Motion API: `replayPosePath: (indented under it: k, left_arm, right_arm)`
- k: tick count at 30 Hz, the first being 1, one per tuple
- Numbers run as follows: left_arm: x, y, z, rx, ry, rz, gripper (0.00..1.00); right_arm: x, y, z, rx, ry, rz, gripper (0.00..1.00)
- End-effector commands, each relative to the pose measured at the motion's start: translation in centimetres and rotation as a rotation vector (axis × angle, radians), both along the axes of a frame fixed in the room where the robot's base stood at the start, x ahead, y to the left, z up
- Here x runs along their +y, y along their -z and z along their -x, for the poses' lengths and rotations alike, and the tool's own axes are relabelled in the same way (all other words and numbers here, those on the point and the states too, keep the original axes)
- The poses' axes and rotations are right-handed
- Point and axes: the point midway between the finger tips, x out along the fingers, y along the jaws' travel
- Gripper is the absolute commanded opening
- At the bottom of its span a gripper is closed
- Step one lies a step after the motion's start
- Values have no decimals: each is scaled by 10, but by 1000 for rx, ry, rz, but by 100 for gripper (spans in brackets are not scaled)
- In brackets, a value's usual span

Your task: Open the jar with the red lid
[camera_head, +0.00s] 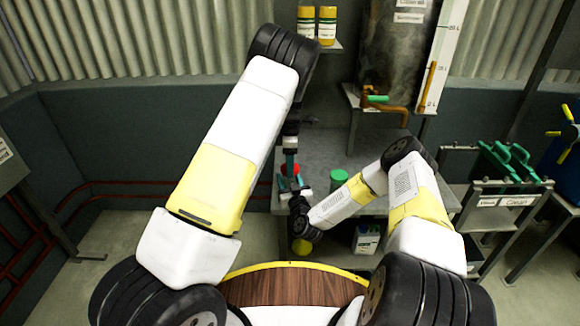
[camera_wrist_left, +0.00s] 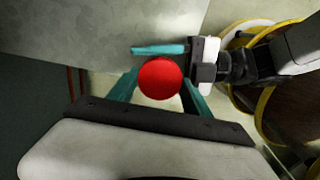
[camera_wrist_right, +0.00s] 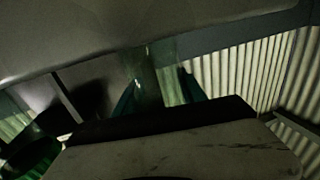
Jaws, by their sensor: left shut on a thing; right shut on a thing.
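The red lid (camera_head: 290,169) shows at the left edge of the grey table; the left wrist view shows it from above as a round red disc (camera_wrist_left: 160,78). My left gripper (camera_wrist_left: 160,82) points down over the jar, its teal fingers on either side of the lid, shut on it. My right gripper (camera_wrist_right: 158,92) reaches in from the side, below the lid. Its teal fingers are shut on the jar's see-through greenish body (camera_wrist_right: 145,75). The arms and fingers hide most of the jar in the head view, so I cannot tell if it touches the table.
A jar with a green lid (camera_head: 339,177) stands right of my grippers on the grey table (camera_head: 335,143). Yellow-lidded jars (camera_head: 327,26) stand on a shelf behind. A metal tank (camera_head: 390,60) stands at the back right. A white container (camera_head: 366,239) is below the table.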

Motion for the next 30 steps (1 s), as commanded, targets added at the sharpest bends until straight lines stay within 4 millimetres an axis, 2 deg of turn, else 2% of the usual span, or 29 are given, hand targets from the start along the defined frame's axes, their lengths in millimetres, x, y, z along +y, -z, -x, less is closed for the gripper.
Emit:
replayPosePath:
  k: [6, 14, 15, 18, 30]
  left_arm:
    - [0, -29, -1, -3, 0, 1, 9]
    - [0, -33, 0, -1, -1, 0, 9]
    - [0, -33, 0, -1, -1, 0, 9]
    - [0, -33, 0, -1, 0, 0, 9]
    - [0, -33, 0, -1, 0, 0, 9]
  right_arm:
    - [0, 0, 0, 1, 0, 0, 0]
    - [0, 0, 0, 1, 0, 0, 0]
    - [0, 0, 0, 1, 0, 0, 54]
    - [0, 0, 0, 0, 0, 0, 74]
    - [-1, 1, 6, 1, 0, 0, 74]
